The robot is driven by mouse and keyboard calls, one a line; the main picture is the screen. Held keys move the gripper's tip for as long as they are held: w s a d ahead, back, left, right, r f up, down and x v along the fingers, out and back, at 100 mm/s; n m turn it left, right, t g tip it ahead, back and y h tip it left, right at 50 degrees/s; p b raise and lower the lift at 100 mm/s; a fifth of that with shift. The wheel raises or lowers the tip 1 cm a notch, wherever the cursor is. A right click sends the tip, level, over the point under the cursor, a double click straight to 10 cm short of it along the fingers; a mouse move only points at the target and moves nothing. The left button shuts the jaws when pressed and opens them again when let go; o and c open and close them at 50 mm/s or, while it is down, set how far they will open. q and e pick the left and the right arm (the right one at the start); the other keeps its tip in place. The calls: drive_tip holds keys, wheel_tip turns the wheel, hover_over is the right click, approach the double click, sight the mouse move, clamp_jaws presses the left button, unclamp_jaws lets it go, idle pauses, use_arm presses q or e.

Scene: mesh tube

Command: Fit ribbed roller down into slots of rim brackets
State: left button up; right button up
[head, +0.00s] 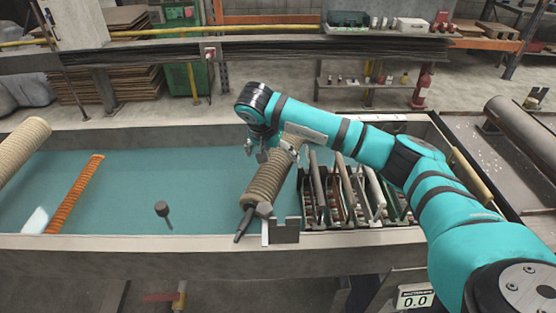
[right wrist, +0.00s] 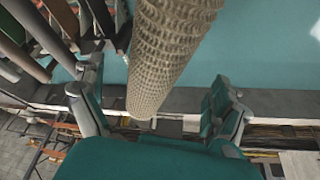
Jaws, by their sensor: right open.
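The ribbed roller (head: 266,184) is beige and lies slanted across the blue tank, its near end by the near rim. A dark shaft (head: 242,224) sticks out there toward the lower left. A grey notched bracket (head: 286,233) stands on the near rim, just right of that end; I cannot tell whether the shaft sits in a slot. The far end and any far bracket are hidden by my right arm. My right gripper (head: 268,151) is open over the roller's far part. In the right wrist view the roller (right wrist: 164,55) runs between its spread fingers. My left gripper is not in view.
A rack of upright plates (head: 345,192) stands close right of the roller. An orange ribbed roller (head: 76,193), a grey knob (head: 161,209) and another beige roller (head: 22,147) are to the left. The tank's middle left is mostly clear.

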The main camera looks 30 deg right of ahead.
drive_tip(key=shift+x, duration=1.05)
drive_tip(key=shift+f, duration=0.2)
drive_tip(key=shift+d+f+p, duration=0.1)
drive_tip(key=shift+f+p, duration=0.15)
drive_tip(key=shift+p, duration=0.15)
drive_tip(key=p+x, duration=0.1)
drive_tip(key=x, duration=0.2)
drive_tip(key=shift+s+f, duration=0.1)
drive_tip(key=shift+f, duration=0.25)
drive_tip(key=shift+w+d+f, duration=0.2)
drive_tip(key=shift+f, duration=0.25)
drive_tip(key=c, duration=1.6)
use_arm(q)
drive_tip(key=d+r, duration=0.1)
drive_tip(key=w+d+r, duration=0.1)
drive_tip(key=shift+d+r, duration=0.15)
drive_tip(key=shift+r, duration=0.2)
use_arm(e)
drive_tip(key=shift+r, duration=0.1)
drive_tip(key=shift+c, duration=0.6)
drive_tip(key=shift+r, duration=0.1)
